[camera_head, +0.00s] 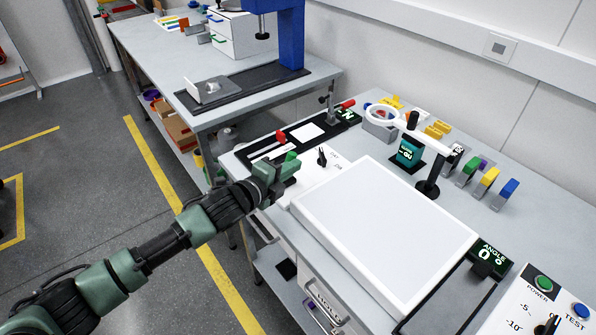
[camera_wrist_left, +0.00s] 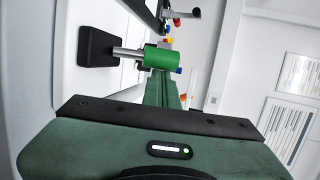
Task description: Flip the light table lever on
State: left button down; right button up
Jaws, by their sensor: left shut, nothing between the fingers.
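The light table (camera_head: 385,228) is a raised white panel on the workbench. A lever with a green grip (camera_head: 291,156) is at my left gripper (camera_head: 284,168), beside a white plate left of the panel. In the left wrist view the green grip (camera_wrist_left: 162,59) sits on a metal rod from a black base (camera_wrist_left: 96,47). My left gripper, also in the wrist view (camera_wrist_left: 163,82), is shut and empty, its tips right at the grip; I cannot tell if they touch. My gripper hides the lever's base in the head view. My right gripper is not in view.
A small black switch (camera_head: 322,156) and a red-knobbed slider (camera_head: 281,137) are close by. A magnifier stand (camera_head: 428,187) and coloured blocks (camera_head: 489,177) stand behind the panel. An angle display (camera_head: 489,255) and a control box (camera_head: 545,305) are at right.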

pick_arm(q)
jog(key=a+t+h+b, duration=0.1)
jog(key=b, duration=0.2)
jog(key=s+a+t+h+b, duration=0.1)
jog(key=b, duration=0.2)
jog(key=shift+s+a+f+n, duration=0.15)
jog(key=shift+s+f+n, duration=0.05)
jog(key=shift+f+n, duration=0.2)
jog(key=shift+s+a+f+b, duration=0.15)
jog(key=shift+b, duration=0.3)
jog(key=shift+s+a+t+h+b, duration=0.25)
jog(key=shift+a+t+h+b, duration=0.2)
jog(key=shift+t, duration=0.25)
jog(key=shift+s+a, duration=0.1)
jog(key=shift+s+a+f+b, duration=0.15)
jog(key=shift+a+b, duration=0.1)
jog(key=shift+b, duration=0.15)
jog(key=shift+s+a+f, duration=0.1)
jog(key=shift+a, duration=0.05)
